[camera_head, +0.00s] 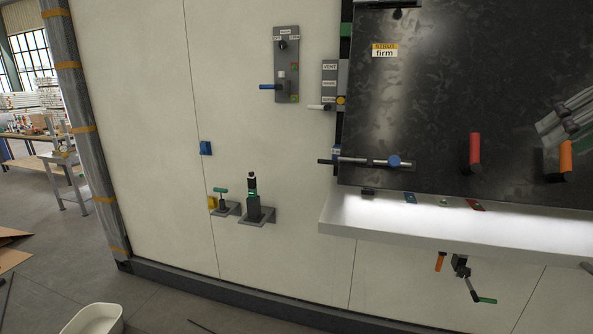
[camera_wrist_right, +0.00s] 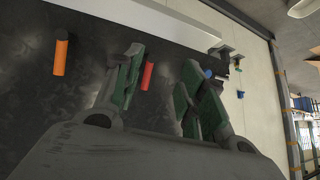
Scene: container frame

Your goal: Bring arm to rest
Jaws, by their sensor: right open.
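My right gripper (camera_head: 566,118) shows at the right edge of the head view, in front of the dark panel (camera_head: 440,110). In the right wrist view its two green-lined fingers (camera_wrist_right: 163,75) stand apart with nothing between them. A red handle (camera_head: 475,152) and an orange handle (camera_head: 565,160) stick out of the panel below and beside the gripper. The red handle (camera_wrist_right: 148,76) shows behind the fingers in the wrist view, apart as far as I can tell. My left gripper is in neither view.
A white ledge (camera_head: 430,232) juts out below the panel. A blue-knobbed rod (camera_head: 393,161) crosses the panel's left edge. A lever box (camera_head: 287,65) and small brackets (camera_head: 260,214) stick out of the pale wall. A white tub (camera_head: 93,319) is on the floor.

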